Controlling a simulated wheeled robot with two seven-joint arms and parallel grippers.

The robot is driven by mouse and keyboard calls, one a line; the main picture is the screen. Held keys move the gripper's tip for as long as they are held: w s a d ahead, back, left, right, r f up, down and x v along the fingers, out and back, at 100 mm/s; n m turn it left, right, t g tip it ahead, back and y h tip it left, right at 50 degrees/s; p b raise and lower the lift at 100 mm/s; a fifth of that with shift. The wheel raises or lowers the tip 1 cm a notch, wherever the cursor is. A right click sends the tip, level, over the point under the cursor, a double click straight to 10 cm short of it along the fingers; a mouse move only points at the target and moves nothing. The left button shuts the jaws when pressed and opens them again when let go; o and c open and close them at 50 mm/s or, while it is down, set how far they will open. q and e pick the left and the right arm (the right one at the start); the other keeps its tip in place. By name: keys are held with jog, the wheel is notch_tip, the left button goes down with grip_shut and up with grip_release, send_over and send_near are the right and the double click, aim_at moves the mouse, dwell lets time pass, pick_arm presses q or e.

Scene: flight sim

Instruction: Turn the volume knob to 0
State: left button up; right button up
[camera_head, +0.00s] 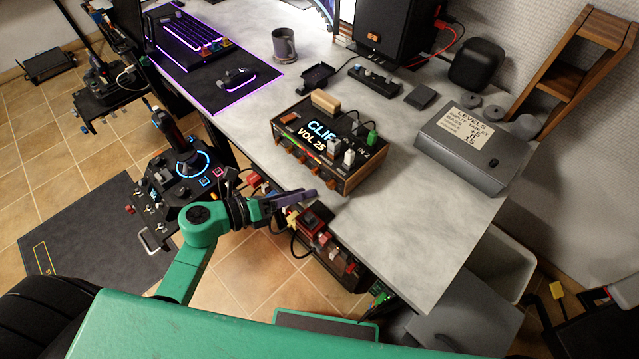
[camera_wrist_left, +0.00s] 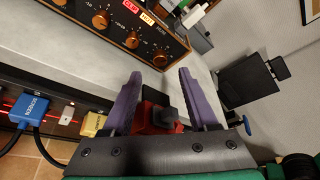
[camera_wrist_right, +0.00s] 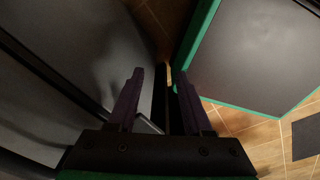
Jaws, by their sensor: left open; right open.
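The audio box (camera_head: 330,145) with wooden sides stands near the front edge of the grey desk. Its top display reads "VOL 25", with "CLIP" and "IN 2" beside it. Orange knobs line its front face; in the left wrist view several show, such as one knob (camera_wrist_left: 131,38). I cannot tell which is the volume knob. My left gripper (camera_head: 290,198) is open and empty, in front of and below the box, apart from the knobs; its purple fingers show in the left wrist view (camera_wrist_left: 160,82). My right gripper (camera_wrist_right: 160,85) is open and empty, low beside grey panels, outside the head view.
Red connectors and cables (camera_head: 315,230) sit under the desk edge, close to my left gripper. A joystick panel (camera_head: 185,180) stands to the left. A grey box (camera_head: 475,155) with a "LEVELS" note lies right of the audio box. The desk's front right (camera_head: 420,220) is clear.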

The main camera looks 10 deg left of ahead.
aim_at(328, 187)
pick_arm(q)
jog(key=x, duration=0.5)
jog(key=shift+w, duration=0.1)
jog(key=shift+w+d, duration=0.1)
jog(key=shift+d, duration=0.15)
jog(key=shift+f, duration=0.1)
grip_shut()
pick_arm(e)
jog(key=shift+w+d+r, duration=0.15)
jog(key=shift+w+r, duration=0.15)
jog(key=shift+r, duration=0.05)
pick_arm(q)
jog(key=shift+f+n, duration=0.1)
jog(key=shift+n, duration=0.2)
pick_arm(e)
jog(key=shift+f, duration=0.2)
pick_arm(q)
jog(key=shift+a+f+n+h+b, duration=0.2)
jog(key=shift+n+h+b, duration=0.45)
jog(key=shift+n, duration=0.35)
jog(key=shift+n+h+b, duration=0.7)
jog(key=shift+n+h, duration=0.05)
jog(key=shift+n, duration=0.75)
pick_arm(e)
jog(key=shift+a+f, duration=0.2)
jog(key=shift+f, duration=1.1)
